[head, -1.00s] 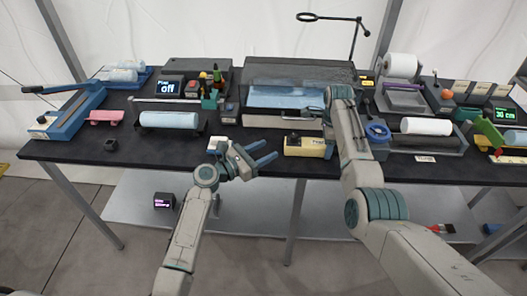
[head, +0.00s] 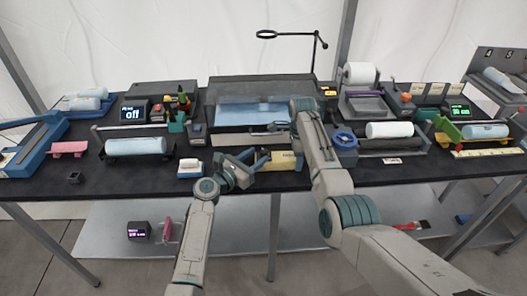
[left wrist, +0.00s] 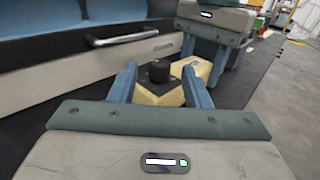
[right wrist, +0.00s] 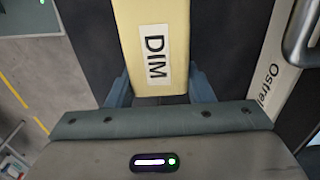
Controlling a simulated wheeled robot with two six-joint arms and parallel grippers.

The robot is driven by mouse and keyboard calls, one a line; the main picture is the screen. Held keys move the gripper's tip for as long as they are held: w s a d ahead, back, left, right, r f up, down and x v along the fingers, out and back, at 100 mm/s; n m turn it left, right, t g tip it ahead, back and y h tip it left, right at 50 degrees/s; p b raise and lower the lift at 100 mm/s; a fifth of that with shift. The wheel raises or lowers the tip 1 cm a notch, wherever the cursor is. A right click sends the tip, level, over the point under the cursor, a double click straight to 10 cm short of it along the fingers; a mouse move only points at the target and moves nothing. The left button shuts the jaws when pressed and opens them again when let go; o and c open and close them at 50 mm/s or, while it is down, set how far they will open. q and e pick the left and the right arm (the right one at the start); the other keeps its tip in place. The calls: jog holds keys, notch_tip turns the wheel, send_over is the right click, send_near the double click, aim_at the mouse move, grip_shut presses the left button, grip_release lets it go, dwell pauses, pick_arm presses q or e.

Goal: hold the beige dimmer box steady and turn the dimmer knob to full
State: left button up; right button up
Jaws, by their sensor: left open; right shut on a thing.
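The beige dimmer box (head: 285,161) lies near the table's front edge, partly hidden by my arms. Its black knob (left wrist: 158,71) shows in the left wrist view on top of the box's near end. My left gripper (head: 255,164) is open at the box's left end, with its fingers on either side of the knob and visible gaps to it. The right fingertips are hidden in the head view. The knob's setting cannot be read.
A grey machine with a blue pad and bar handle (left wrist: 122,38) stands close behind the box. A small blue-and-white block (head: 191,168) sits left of my left gripper.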

aim_at(261, 153)
pick_arm(q)
jog(key=shift+x, duration=2.25)
jog(key=shift+c, duration=0.2)
grip_shut()
